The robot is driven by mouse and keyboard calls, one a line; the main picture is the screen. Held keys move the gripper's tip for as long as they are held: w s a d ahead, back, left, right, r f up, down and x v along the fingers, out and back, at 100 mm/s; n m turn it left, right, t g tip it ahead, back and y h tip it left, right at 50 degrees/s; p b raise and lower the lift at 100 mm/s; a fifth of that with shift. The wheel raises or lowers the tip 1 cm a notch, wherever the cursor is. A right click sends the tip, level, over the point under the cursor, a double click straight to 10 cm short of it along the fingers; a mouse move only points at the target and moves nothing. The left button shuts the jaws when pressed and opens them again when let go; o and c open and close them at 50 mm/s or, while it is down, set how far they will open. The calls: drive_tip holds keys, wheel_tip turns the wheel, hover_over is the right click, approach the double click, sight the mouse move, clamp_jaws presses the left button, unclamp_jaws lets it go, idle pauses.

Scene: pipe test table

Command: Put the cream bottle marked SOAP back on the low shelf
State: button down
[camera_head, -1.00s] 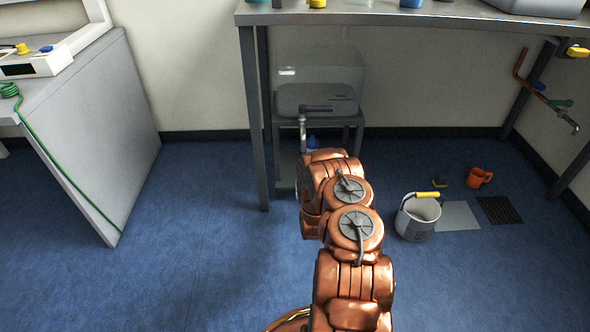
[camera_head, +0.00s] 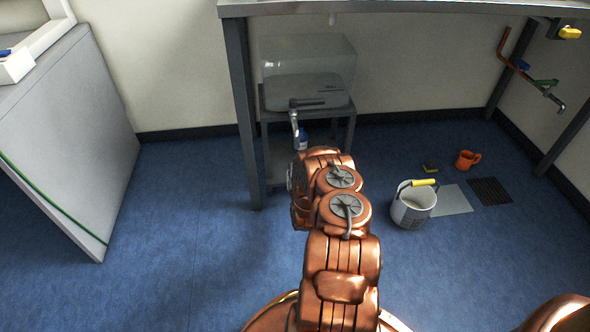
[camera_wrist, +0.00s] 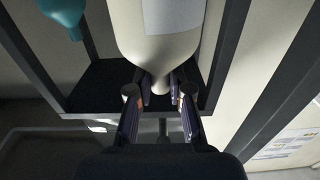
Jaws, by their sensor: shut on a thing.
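The cream bottle (camera_wrist: 158,45) with a white label (camera_wrist: 173,14) fills the top middle of the wrist view. Its narrow neck points towards me, and my gripper (camera_wrist: 160,98) is shut around that neck end. The label's writing is not readable. A dark shelf board (camera_wrist: 92,85) with grey posts shows behind the bottle; I cannot tell whether the bottle touches it. In the head view the low shelf (camera_head: 279,160) is the lower level of a small grey stand under the bench. My arm hides the gripper and the cream bottle there.
A teal object (camera_wrist: 66,14) shows in the wrist view. A clear tank (camera_head: 308,65) is on the stand's top. A bucket (camera_head: 413,207), orange mug (camera_head: 467,159) and bench leg (camera_head: 241,120) are nearby. Floor at left is clear.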

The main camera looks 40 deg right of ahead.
drive_tip(key=b+x, duration=0.3)
drive_tip(key=x, duration=0.9)
drive_tip(key=shift+f, duration=0.25)
idle(0.7)
drive_tip(key=shift+s+f+b, duration=0.1)
drive_tip(key=shift+f+b, duration=0.2)
drive_tip(key=shift+f, duration=0.1)
idle(0.6)
drive_tip(key=c, duration=1)
unclamp_jaws()
drive_tip(key=shift+s, duration=0.1)
drive_tip(key=shift+v, duration=5.9)
